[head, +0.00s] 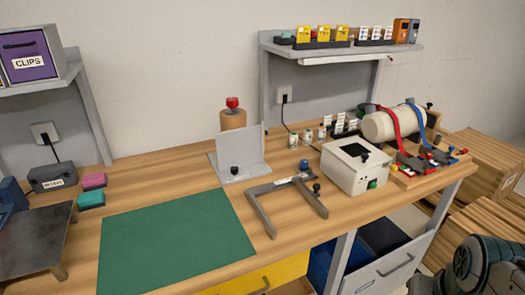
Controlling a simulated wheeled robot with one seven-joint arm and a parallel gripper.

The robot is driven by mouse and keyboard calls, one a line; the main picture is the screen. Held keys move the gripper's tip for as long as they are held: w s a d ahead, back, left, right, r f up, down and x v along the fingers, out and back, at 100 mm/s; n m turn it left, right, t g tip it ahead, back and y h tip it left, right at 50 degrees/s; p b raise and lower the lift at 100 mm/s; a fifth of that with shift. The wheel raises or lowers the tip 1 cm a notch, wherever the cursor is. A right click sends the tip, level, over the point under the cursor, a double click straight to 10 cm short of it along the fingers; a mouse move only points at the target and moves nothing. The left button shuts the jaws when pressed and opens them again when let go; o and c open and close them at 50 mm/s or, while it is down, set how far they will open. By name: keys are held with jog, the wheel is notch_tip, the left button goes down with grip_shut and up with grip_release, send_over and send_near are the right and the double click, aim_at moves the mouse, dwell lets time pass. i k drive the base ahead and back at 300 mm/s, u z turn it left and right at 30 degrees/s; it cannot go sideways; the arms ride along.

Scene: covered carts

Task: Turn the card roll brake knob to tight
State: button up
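A brown card roll (233,119) stands upright on the bench, partly hidden behind a grey upright plate. A red knob (232,102) sits on top of the roll. I cannot tell from this view whether it is at tight or loose. The grey plate (238,150) has a small black knob (235,170) at its foot. Part of my own arm shows at the bottom right corner, well away from the roll. My gripper is not in view.
A grey U-shaped frame (262,213) and a white box (355,172) stand in front and right of the roll. A strapped white cylinder (393,123) lies at the right. A shelf (340,50) overhangs behind. The green mat (170,240) is clear.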

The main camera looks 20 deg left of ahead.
aim_at(234, 170)
jog(key=u, duration=0.7)
jog(key=i, duration=0.8)
jog(key=u, duration=0.85)
